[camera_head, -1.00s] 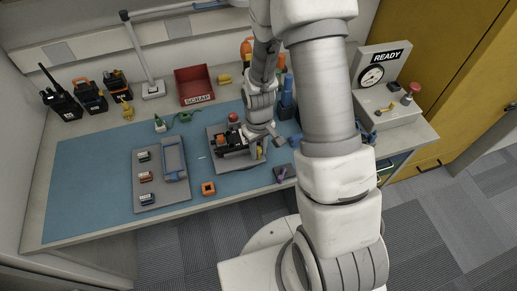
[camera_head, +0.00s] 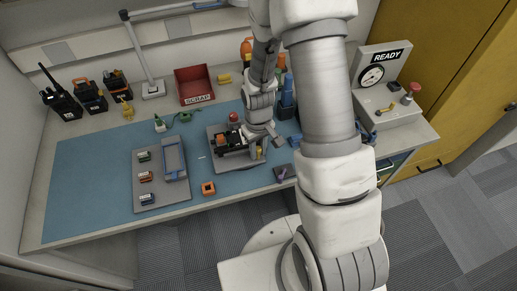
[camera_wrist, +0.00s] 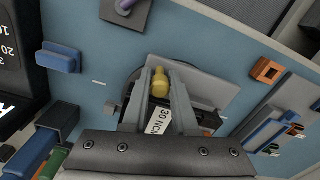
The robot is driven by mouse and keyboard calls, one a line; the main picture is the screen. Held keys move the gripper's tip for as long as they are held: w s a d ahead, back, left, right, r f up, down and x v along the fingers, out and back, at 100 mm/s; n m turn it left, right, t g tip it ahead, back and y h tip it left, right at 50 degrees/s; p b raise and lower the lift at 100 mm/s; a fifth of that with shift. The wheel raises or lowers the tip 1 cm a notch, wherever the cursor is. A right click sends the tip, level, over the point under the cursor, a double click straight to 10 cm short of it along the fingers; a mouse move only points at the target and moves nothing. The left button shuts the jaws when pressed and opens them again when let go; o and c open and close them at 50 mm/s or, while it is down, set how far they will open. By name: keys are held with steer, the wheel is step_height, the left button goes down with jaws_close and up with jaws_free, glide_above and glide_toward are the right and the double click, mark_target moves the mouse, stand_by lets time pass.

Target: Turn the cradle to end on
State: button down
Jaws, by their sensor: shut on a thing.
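The cradle (camera_head: 226,158) is a grey plate with a dark unit and a red knob on it, on the blue mat. In the wrist view its grey plate (camera_wrist: 205,84) lies under my gripper, with part of a round dark edge beside it. My gripper (camera_head: 259,148) is at the cradle's right side. In the wrist view my gripper (camera_wrist: 159,88) has its two fingers on either side of a yellow knob (camera_wrist: 159,82), shut on it. A white label reading "30 NC" shows just behind the knob. My fingers and palm hide much of the cradle.
A grey tray (camera_head: 148,186) with small modules lies to the left. An orange block (camera_head: 208,188) and a purple-topped piece (camera_head: 282,174) are near the front edge. A red scrap bin (camera_head: 195,84) stands behind. A gauge box (camera_head: 385,100) reads READY at right.

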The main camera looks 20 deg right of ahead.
mark_target(221, 159)
steer(key=shift+s+a+m, duration=0.1)
steer(key=shift+a+m, duration=0.05)
steer(key=shift+m, duration=0.15)
steer(key=shift+s+a+m+b, duration=0.2)
steer(key=shift+a+m+b, duration=0.35)
steer(key=shift+m, duration=0.25)
steer(key=shift+s+a+m, duration=0.2)
steer(key=shift+a+m, duration=0.85)
steer(key=shift+m, duration=0.45)
steer(key=shift+w+a+m, duration=0.15)
steer(key=shift+a+m, duration=0.7)
steer(key=shift+m, duration=0.35)
steer(key=shift+w+a+m, duration=0.1)
steer(key=shift+a+m, duration=0.7)
steer(key=shift+m, duration=0.4)
steer(key=shift+w+a+r+m+p, duration=0.1)
steer(key=shift+w+a+m+p, duration=0.25)
steer(key=shift+m, duration=0.35)
steer(key=shift+w+a+f+m+p, duration=0.1)
steer(key=shift+w+a+m+p, duration=0.1)
steer(key=shift+a+m+p, duration=0.3)
steer(key=shift+w+a+r+m+p, duration=0.1)
steer(key=shift+w+a+m+p, duration=0.25)
steer(key=shift+m, duration=0.55)
steer(key=shift+w+a+m+p, duration=0.4)
steer(key=shift+w+a+m, duration=0.05)
steer(key=shift+m, duration=0.45)
steer(key=shift+w+a+m+p, duration=0.4)
steer(key=shift+m, duration=0.5)
steer(key=shift+w, duration=0.1)
